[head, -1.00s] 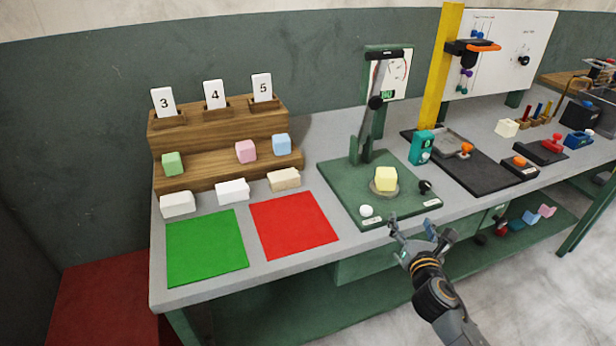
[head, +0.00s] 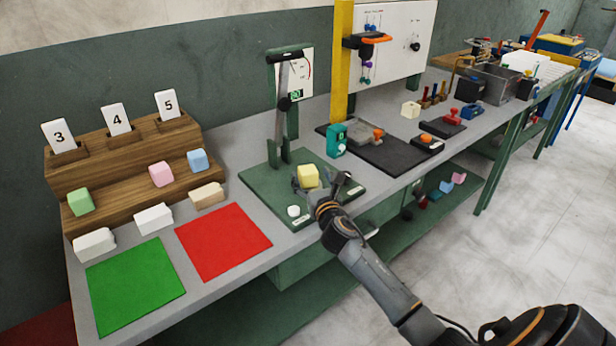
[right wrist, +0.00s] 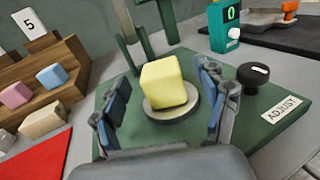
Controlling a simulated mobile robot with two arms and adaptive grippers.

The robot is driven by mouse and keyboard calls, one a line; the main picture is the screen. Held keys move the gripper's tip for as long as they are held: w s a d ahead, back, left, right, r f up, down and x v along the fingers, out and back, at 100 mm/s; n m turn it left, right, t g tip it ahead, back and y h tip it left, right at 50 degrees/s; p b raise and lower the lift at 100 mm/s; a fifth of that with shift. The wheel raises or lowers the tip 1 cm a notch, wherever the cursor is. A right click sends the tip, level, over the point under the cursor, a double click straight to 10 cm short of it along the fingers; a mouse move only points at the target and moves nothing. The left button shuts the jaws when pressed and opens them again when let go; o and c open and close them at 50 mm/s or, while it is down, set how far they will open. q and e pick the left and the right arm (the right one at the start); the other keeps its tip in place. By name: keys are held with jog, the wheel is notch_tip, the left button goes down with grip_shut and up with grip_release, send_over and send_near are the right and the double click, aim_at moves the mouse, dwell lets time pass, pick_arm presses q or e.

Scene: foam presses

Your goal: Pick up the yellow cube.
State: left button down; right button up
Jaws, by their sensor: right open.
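The yellow cube (head: 308,176) rests on a round plate on the green press base (head: 262,190). My right gripper (head: 322,188) is over the front of that base, close to the cube. In the right wrist view the yellow cube (right wrist: 164,82) sits on the pale round plate (right wrist: 172,112), between and just beyond the fingers of my open right gripper (right wrist: 162,105). No contact between the fingers and the cube shows. The gripper partly hides the plate in the head view. My left gripper is not in view.
A black knob (right wrist: 252,76) stands close to the right finger. The press lever (head: 284,110) rises behind the cube. A white ball-like knob (head: 293,211) is at the base's front. Red (head: 225,243) and green (head: 135,288) mats lie to the left, below a wooden stepped rack (head: 120,165).

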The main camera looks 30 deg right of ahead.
aim_at(310, 175)
jog(key=shift+x, duration=1.8)
jog(key=shift+c, duration=0.4)
jog(key=c, duration=1)
